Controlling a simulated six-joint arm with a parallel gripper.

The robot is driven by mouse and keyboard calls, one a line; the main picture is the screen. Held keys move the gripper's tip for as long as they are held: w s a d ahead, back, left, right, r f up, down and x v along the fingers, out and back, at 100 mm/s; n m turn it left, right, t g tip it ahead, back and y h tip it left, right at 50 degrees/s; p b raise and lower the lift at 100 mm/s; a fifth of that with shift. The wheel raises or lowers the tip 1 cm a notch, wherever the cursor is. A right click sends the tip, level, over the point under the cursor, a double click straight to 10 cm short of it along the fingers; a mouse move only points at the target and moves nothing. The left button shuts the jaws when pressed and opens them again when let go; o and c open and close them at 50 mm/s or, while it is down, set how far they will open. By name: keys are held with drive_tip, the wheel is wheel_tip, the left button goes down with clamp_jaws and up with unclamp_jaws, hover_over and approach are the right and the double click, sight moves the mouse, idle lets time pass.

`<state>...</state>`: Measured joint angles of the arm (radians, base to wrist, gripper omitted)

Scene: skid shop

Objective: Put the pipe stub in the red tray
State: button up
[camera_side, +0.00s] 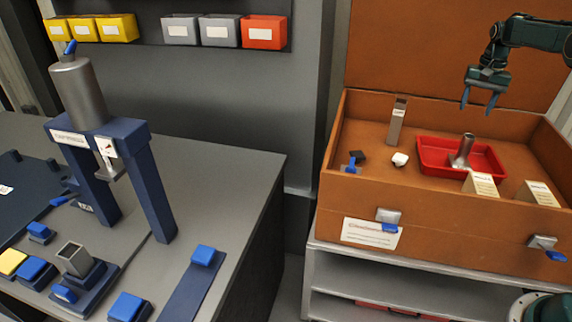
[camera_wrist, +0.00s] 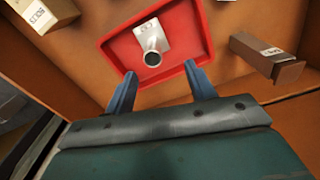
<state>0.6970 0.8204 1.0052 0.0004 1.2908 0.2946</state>
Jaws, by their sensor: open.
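The pipe stub (camera_side: 462,151) is a grey metal tube that stands in the red tray (camera_side: 431,156), leaning slightly, inside the brown crate. In the wrist view the pipe stub (camera_wrist: 152,50) shows its open round end and a labelled plate, with the red tray (camera_wrist: 196,28) around it. My gripper (camera_side: 479,109) is open and empty, above the tray and clear of the pipe stub. In the wrist view my gripper (camera_wrist: 158,82) has its two blue fingers spread at the near side of the tray, with nothing between them.
The brown crate (camera_side: 440,212) has raised walls. In it stand a tall grey block (camera_side: 397,122), a small white piece (camera_side: 400,159), a dark block (camera_side: 357,157) and cream labelled blocks (camera_side: 480,184). A grey bench (camera_side: 235,160) with a blue-framed press (camera_side: 150,185) stands left.

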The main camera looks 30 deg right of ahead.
drive_tip(key=s+a+r+n+t, duration=0.1)
drive_tip(key=s+a+r+n, duration=0.15)
drive_tip(key=a+r, duration=0.4)
drive_tip(key=s+a+r+n+t, duration=0.1)
drive_tip(key=s+a+r, duration=0.25)
drive_tip(key=a, duration=0.65)
drive_tip(key=s+a+r+n, duration=0.2)
drive_tip(key=a+r, duration=0.4)
drive_tip(key=a, duration=0.2)
drive_tip(key=s+a+f+n+t, duration=0.1)
drive_tip(key=s+a+f+n, duration=0.1)
drive_tip(key=s+a, duration=0.5)
drive_tip(key=s+a+f+n+t, duration=0.2)
drive_tip(key=s+a, duration=0.5)
drive_tip(key=s, duration=0.6)
drive_tip(key=shift+s+a+f+n, duration=0.15)
drive_tip(key=shift+s+f+n, duration=0.1)
drive_tip(key=shift+f+n, duration=0.55)
